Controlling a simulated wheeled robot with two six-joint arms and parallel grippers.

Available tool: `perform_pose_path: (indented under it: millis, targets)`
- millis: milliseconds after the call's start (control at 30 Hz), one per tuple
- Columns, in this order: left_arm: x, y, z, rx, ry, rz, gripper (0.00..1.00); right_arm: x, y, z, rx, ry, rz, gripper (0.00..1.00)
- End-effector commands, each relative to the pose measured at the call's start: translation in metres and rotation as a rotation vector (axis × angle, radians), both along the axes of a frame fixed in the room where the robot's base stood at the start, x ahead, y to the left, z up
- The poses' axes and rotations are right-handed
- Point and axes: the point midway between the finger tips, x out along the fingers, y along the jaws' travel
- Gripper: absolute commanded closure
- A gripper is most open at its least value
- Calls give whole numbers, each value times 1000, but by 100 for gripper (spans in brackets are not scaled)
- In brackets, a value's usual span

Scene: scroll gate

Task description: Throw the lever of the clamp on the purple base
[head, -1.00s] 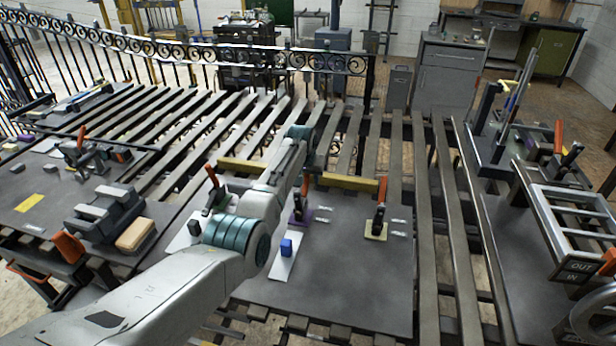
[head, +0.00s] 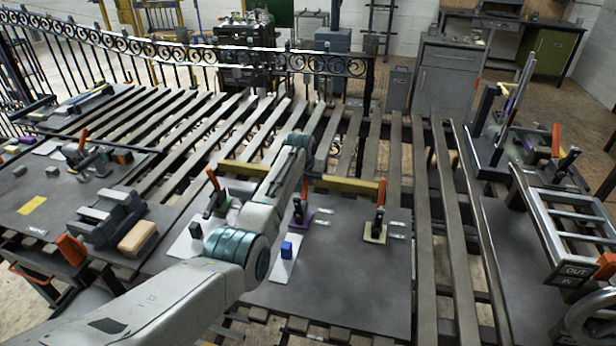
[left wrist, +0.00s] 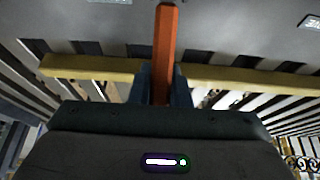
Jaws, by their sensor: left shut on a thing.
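The clamp on the purple base (head: 303,219) stands upright on the grey plate, partly behind my left arm in the head view. Its orange lever (head: 305,188) points up. My left gripper (head: 306,176) is at the top of this lever, and its fingers are small and partly hidden there. In the left wrist view the orange lever (left wrist: 166,45) runs between the two fingers (left wrist: 163,88), which are shut on it. The clamp's base is out of sight in that view. My right gripper is in neither view.
A clamp with an orange lever stands on each side: one left (head: 212,190), one right on an olive base (head: 375,233). A blue block (head: 286,250) sits on a white plate in front. A yellow bar (head: 345,184) lies behind. The plate's front right is clear.

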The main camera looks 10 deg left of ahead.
Motion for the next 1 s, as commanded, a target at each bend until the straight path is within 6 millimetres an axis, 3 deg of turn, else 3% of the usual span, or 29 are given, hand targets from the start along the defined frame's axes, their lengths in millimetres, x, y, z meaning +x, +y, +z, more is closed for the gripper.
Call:
perform_pose_path:
  millis: [100,400,1000]
  targets:
    - [-5,0,9,-4,-55,0,100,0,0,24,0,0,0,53]
    - [-20,1,17,-20,-250,0,100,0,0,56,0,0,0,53]
    - [-42,3,26,-42,-549,-1,100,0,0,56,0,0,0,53]
